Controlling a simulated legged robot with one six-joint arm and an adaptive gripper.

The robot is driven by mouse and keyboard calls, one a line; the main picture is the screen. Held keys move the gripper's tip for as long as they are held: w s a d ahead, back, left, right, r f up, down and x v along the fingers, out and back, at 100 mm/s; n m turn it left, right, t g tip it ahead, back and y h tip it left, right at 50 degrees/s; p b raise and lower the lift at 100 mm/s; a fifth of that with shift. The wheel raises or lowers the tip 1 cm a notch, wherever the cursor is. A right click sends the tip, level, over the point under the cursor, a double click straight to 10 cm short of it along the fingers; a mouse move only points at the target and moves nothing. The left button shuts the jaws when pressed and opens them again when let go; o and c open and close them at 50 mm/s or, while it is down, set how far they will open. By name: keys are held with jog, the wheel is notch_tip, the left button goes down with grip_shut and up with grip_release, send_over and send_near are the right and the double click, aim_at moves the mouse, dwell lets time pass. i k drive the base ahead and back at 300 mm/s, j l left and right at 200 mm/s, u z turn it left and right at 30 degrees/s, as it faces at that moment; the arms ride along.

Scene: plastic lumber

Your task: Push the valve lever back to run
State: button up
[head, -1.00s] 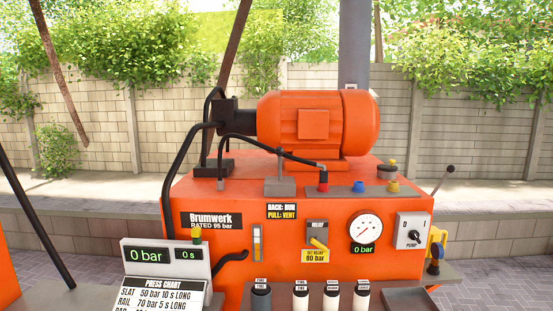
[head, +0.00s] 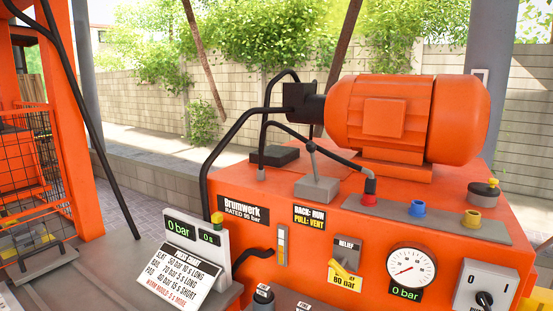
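The valve lever (head: 313,160) is a thin grey rod with a small round knob. It rises from a grey valve block (head: 316,188) on top of the orange power unit (head: 330,235). The rod stands nearly upright in the picture; whether it leans back or forward is hard to tell. A black sign below it (head: 309,218) reads "BACK: RUN, PULL: VENT". A black hose passes behind the lever to the red fitting (head: 369,190). The pressure gauge (head: 411,268) shows 0 bar. My gripper is not in view.
The orange motor (head: 405,120) stands behind and right of the lever. Blue (head: 417,208) and yellow (head: 472,219) fittings lie to the right. A press chart display (head: 185,262) stands front left, and an orange press frame with a mesh guard (head: 35,190) is further left.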

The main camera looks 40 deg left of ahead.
aim_at(310, 146)
jog(key=i+l+u, duration=0.2)
jog(key=u, duration=0.2)
jog(key=i+l+u, duration=0.2)
jog(key=u, duration=0.2)
jog(key=i+l+u, duration=0.15)
jog(key=l+u, duration=0.6)
jog(key=i+l+u, duration=0.1)
jog(key=l+u, duration=0.8)
jog(key=l, duration=0.25)
jog(key=l+u, duration=0.4)
jog(key=l, duration=0.2)
